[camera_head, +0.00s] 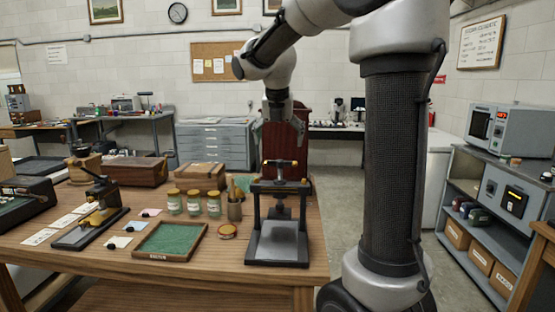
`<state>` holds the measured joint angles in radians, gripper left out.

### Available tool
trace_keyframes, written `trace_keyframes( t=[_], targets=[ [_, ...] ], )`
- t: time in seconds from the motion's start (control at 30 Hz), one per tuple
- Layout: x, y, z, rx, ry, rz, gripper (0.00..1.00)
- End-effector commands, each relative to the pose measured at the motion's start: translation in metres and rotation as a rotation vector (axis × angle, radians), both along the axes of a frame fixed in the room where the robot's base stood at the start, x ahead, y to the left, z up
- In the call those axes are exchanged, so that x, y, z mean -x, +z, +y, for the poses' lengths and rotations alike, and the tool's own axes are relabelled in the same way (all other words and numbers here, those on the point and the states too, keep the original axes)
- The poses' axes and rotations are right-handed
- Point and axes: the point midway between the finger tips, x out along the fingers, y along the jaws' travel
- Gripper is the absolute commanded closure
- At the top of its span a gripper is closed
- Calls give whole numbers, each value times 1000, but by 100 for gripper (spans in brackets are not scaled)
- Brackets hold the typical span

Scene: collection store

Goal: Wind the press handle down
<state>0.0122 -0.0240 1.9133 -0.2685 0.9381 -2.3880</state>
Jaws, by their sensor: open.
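The press (278,232) stands upright on the wooden table near its right end. It has a dark frame with two posts and a grey bed plate. Its handle (281,163) is a bar with wooden-coloured ends, on top of a central screw above the crossbar. My gripper (278,144) hangs from my arm, pointing down, above and apparently behind the press. Its fingers are spread and I see nothing between them. I cannot tell exactly how far the fingers are from the handle.
Grey shelving (470,171) stands at right, beyond open floor.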

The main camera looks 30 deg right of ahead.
Motion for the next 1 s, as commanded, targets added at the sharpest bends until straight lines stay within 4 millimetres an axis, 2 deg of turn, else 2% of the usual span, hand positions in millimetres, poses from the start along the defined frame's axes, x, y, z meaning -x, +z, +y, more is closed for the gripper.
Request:
trace_keyframes(
  t=[0.17,0.5,0.67,0.9,1.0],
  targets=[
    [-4,-13,-3,12,36,12,2],
    [-21,-63,-15,12,33,11,2],
    [-24,-72,-17,11,33,9,2],
    [-24,-72,-17,11,33,8,2],
    [-24,-72,-17,11,33,8,20]
  ],
)
